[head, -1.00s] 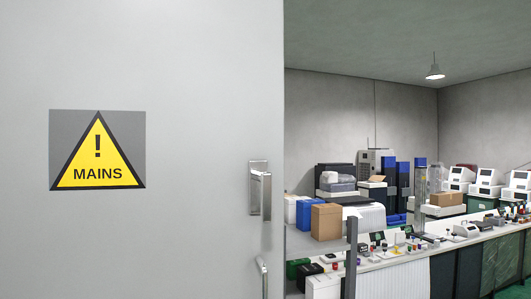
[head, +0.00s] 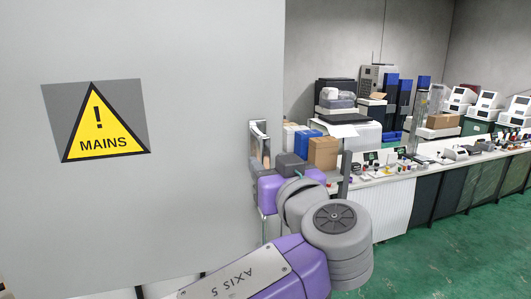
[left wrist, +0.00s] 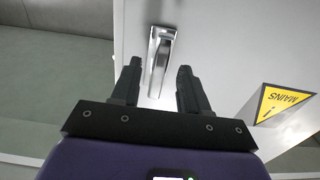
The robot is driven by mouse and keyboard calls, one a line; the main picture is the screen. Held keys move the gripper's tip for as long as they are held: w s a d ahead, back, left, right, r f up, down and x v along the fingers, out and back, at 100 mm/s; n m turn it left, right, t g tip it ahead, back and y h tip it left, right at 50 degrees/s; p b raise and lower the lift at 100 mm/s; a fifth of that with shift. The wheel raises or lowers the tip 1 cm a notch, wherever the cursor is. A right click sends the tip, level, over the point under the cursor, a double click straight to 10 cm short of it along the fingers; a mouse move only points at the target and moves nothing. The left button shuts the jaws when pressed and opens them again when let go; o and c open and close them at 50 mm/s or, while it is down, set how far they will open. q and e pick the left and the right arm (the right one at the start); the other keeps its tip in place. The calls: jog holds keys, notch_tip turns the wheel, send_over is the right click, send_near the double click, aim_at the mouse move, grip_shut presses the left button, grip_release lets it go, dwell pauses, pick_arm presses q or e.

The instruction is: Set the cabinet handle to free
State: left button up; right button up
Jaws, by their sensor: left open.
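The silver cabinet handle (head: 259,140) is on the right edge of the pale grey cabinet door (head: 190,190); its lever points down along its plate. In the left wrist view the handle (left wrist: 160,60) lies between the two dark fingers of my left gripper (left wrist: 158,69). The fingers are open with a gap on each side, and I see no clear contact. In the head view my purple and grey left arm hides the fingers and the handle's lower end. My right gripper is out of view.
A yellow MAINS warning sign (head: 104,128) is on the door. Right of the door, a long bench (head: 408,180) carries boxes, bottles and machines. Green floor (head: 440,245) is clear in front of the bench.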

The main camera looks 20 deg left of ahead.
aim_at(266, 162)
pick_arm(q)
jog(key=shift+p+x, duration=0.4)
jog(key=shift+x, duration=1.2)
jog(key=shift+c, duration=0.4)
grip_shut()
